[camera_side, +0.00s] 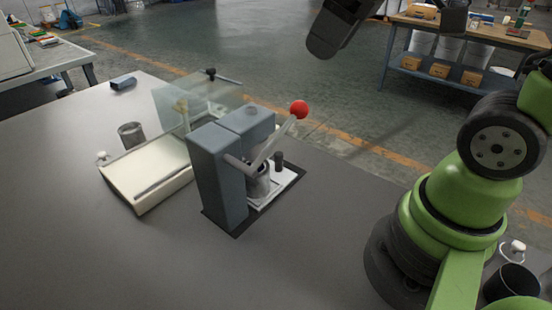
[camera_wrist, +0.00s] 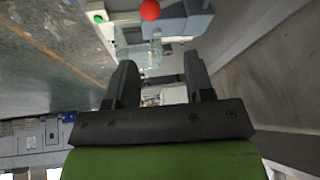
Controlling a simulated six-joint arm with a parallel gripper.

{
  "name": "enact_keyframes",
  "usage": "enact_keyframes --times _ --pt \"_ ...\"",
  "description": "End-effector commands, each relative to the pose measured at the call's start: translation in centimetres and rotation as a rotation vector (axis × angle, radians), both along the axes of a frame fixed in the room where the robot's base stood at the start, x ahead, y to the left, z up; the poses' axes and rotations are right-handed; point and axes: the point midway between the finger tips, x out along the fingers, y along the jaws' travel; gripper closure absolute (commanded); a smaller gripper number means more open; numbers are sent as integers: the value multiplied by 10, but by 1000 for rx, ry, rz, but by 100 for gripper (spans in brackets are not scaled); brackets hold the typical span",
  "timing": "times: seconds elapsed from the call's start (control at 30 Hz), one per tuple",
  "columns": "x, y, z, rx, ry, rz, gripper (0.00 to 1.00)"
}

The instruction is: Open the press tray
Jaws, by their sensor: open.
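The press (camera_side: 218,165) is a blue-grey block standing on a dark mat, with a slanted lever (camera_side: 272,143) ending in a red ball knob (camera_side: 299,109). Its low white tray (camera_side: 284,183) shows at the base, on the right side, with a dark upright peg (camera_side: 278,159) on it. A grey cylinder (camera_side: 258,180) stands under the press head. How far the tray is out, I cannot tell. In the wrist view my gripper (camera_wrist: 160,82) is open and empty, its two dark fingers apart. The red knob (camera_wrist: 150,10) shows beyond them, near the top edge. My gripper touches nothing visible.
A black cup (camera_side: 511,283) is at the lower right. The front tabletop is clear.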

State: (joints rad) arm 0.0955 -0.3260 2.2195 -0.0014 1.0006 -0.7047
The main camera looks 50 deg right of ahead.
Motion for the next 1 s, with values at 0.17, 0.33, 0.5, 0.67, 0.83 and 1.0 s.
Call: enact_keyframes --times 0.17,0.33,0.5,0.67,0.83,1.0 --pt "52 -20 -25 -117 84 393 52" --pt "93 -43 -67 -159 117 795 52" --pt "120 -67 -122 -144 88 1185 52" --pt "130 -83 -167 -111 22 1453 52" --pt "132 -90 -191 -94 -29 1589 52" --pt "131 -85 -206 -89 -39 1613 52"
